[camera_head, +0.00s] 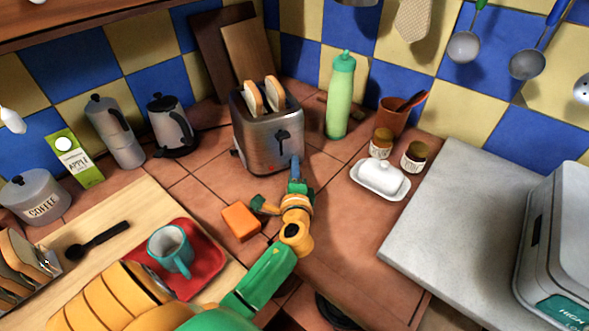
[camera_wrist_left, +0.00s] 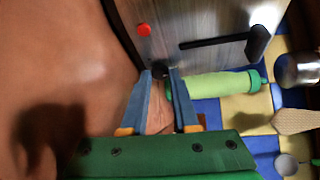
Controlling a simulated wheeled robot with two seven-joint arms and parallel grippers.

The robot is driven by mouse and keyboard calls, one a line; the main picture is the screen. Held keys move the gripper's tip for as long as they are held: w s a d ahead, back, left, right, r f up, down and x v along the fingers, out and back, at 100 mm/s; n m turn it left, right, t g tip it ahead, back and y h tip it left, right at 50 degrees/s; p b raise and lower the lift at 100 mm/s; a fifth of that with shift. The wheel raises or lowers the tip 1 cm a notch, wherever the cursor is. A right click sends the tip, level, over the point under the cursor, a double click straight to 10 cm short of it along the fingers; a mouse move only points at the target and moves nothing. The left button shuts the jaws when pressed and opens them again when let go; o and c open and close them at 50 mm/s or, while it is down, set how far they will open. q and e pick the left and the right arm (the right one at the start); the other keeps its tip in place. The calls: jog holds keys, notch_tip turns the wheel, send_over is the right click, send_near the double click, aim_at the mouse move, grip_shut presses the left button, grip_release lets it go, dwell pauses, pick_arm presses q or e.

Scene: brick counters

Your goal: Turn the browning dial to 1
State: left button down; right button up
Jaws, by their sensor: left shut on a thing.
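The metal toaster (camera_head: 255,128) stands on the tiled counter with two bread slices (camera_head: 263,95) in its slots and a black lever (camera_head: 283,136) on its front. In the left wrist view the browning dial (camera_wrist_left: 159,67) is a small dark knob low on the toaster's front (camera_wrist_left: 185,20), near a red button (camera_wrist_left: 144,29). My left gripper (camera_head: 296,162) is at the lower right of that front. Its blue fingers (camera_wrist_left: 161,75) are shut on the dial, one on each side. The gripper hides the dial in the head view. No dial numbers are readable. My right gripper is out of view.
An orange sponge (camera_head: 241,221) lies beside my left wrist. A red tray (camera_head: 205,270) with a teal mug (camera_head: 170,248) is nearer left. A green bottle (camera_head: 340,97) and a white butter dish (camera_head: 380,180) stand right of the toaster. Tiles between sponge and toaster are clear.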

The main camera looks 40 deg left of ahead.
pick_arm(q)
jog(key=c, duration=0.7)
grip_release()
